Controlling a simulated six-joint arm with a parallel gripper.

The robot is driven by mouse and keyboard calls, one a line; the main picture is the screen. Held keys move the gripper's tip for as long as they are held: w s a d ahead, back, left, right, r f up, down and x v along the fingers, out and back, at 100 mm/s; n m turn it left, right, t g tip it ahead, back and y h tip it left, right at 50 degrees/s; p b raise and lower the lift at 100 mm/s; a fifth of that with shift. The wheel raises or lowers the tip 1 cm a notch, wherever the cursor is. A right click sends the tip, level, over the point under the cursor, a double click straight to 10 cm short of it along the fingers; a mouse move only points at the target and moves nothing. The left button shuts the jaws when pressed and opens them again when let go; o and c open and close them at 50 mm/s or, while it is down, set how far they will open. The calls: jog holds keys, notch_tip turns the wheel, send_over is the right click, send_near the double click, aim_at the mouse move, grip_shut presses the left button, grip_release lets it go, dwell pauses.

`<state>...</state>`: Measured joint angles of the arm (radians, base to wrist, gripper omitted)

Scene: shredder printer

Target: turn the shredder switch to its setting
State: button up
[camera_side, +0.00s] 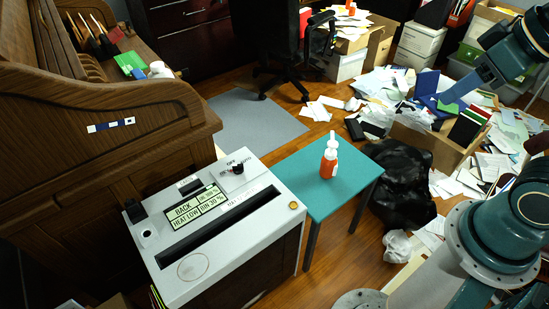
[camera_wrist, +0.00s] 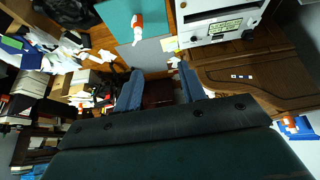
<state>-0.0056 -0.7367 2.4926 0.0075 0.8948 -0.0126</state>
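The shredder (camera_side: 222,240) has a white top with a slot and a lit display (camera_side: 195,208) reading BACK, HEAT LOW and BIN 30 %. The shredder switch (camera_side: 238,168), a small dark knob, sits at its far right corner below an OFF label. Its other labels and exact pointing are too small to tell. In the wrist view the shredder (camera_wrist: 208,14) is at the upper right, with the switch too small to make out clearly. My gripper (camera_wrist: 160,70) shows two fingers wide apart with nothing between them. It is away from the shredder, not touching it.
A teal table (camera_side: 312,185) with an orange and white bottle (camera_side: 329,160) stands right of the shredder. A wooden roll-top desk (camera_side: 110,110) rises on the left. Papers and boxes (camera_side: 420,140) and a black bag (camera_side: 400,185) clutter the floor at right.

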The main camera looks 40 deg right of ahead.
jog(key=shift+o, duration=1.2)
jog(key=shift+w+r, duration=0.1)
jog(key=shift+w, duration=0.3)
jog(key=w+a+f+n+h, duration=0.1)
jog(key=w+a+f+n, duration=0.2)
jog(key=w, duration=0.9)
jog(key=w+a+f+n+h, duration=0.2)
jog(key=w+n, duration=0.4)
jog(key=w, duration=0.5)
jog(key=w+a+f+n+t+h, duration=0.1)
jog(key=w+a+f+n, duration=0.35)
jog(key=f, duration=0.25)
jog(key=w+a+f+n+h, duration=0.1)
jog(key=w+a+f+n, duration=0.25)
jog(key=w+f, duration=0.25)
jog(key=a+f+n+t, duration=0.1)
jog(key=a+f+n, duration=0.3)
jog(key=f, duration=0.4)
jog(key=s+a+f+n+t+h, duration=0.1)
jog(key=a+f+n+t, duration=0.1)
jog(key=a+f+n, duration=0.2)
jog(key=s+a+f+n+t, duration=0.1)
jog(key=a+f+n+t, duration=0.1)
jog(key=f, duration=0.9)
jog(key=a+n, duration=0.1)
jog(key=n, duration=0.1)
jog(key=shift+a+f+n+h, duration=0.3)
jog(key=shift+a+n+h, duration=0.1)
